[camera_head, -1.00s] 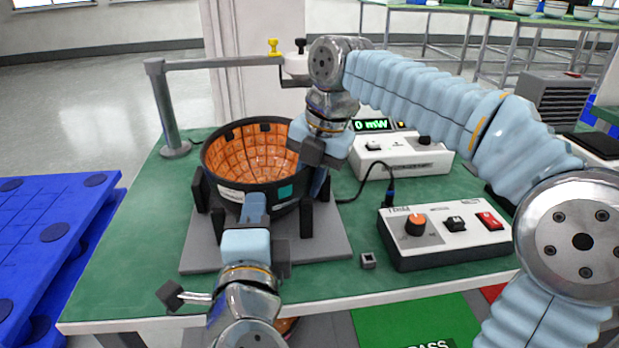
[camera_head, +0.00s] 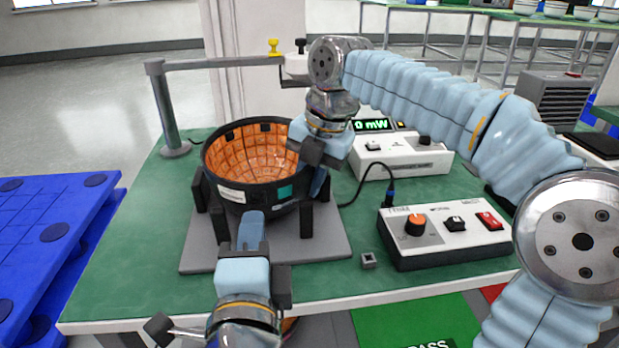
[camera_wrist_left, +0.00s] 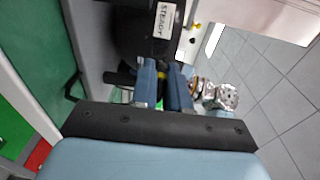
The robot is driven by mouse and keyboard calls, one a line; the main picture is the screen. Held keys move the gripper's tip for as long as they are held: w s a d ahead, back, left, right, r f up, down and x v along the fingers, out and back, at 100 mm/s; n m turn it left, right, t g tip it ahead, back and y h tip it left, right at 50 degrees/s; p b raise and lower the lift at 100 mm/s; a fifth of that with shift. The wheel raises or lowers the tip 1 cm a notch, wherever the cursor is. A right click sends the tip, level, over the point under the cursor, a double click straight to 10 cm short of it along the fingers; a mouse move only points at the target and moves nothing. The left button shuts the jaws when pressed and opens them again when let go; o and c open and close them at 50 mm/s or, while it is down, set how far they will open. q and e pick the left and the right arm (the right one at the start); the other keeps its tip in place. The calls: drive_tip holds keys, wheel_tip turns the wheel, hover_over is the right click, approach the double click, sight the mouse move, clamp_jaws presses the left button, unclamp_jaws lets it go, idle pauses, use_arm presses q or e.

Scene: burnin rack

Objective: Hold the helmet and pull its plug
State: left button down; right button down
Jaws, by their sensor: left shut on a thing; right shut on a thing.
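The helmet (camera_head: 233,192), a black bowl with an orange tiled inside, sits in a cradle of black posts on a grey plate (camera_head: 200,258). It also shows in the left wrist view, with a STEADY label (camera_wrist_left: 164,20). My right gripper (camera_head: 318,180) is shut on the helmet's right side; its fingertips are partly hidden. My left gripper (camera_head: 253,218) is in front of the helmet and below its rim. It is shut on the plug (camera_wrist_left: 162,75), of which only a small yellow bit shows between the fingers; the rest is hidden.
A control box (camera_head: 440,250) with an orange knob and a power meter (camera_head: 400,160) stand to the right on the green table (camera_head: 130,270). A black cable (camera_head: 360,185) runs near the helmet. A metal post (camera_head: 168,110) with a bar stands behind left. The front left table is clear.

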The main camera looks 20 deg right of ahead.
idle(0.5)
drive_tip(key=c, duration=0.9)
unclamp_jaws()
drive_tip(key=shift+c, duration=0.2)
drive_tip(key=v, duration=1.2)
